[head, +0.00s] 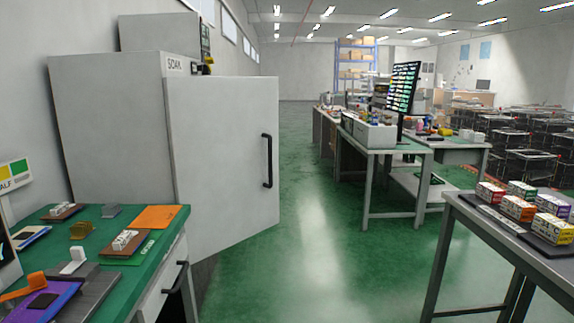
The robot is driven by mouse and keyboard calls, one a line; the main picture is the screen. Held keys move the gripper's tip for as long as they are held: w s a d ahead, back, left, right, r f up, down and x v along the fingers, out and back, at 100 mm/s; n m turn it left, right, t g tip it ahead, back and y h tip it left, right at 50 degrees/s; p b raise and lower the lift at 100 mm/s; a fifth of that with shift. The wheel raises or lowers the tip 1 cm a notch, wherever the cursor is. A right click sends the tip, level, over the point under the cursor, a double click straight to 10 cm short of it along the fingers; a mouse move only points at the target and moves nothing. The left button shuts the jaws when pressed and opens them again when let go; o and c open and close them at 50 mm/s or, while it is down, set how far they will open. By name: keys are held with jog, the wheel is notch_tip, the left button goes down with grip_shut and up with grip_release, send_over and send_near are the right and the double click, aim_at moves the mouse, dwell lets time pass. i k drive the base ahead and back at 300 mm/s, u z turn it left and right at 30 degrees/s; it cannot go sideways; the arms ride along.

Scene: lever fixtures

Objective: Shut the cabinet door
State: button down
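The cabinet (110,135) is a tall light-grey box against the left wall, with a "SOAK" label at its top edge. Its door (222,150) stands open, swung out to the right of the cabinet body. A dark vertical bar handle (267,160) is on the door's right edge. The inside of the cabinet is hidden behind the door. My gripper is not in this view.
A green-topped bench (165,232) with small items and a drawer stands at the front left, near the door's lower part. A grey table (475,225) with small boxes is at the front right. Green floor (310,250) between them is clear.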

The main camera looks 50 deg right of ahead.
aim_at(224, 132)
jog(key=k, duration=1.15)
jog(key=z, duration=0.6)
jog(key=i, duration=2.3)
jog(key=u, duration=0.45)
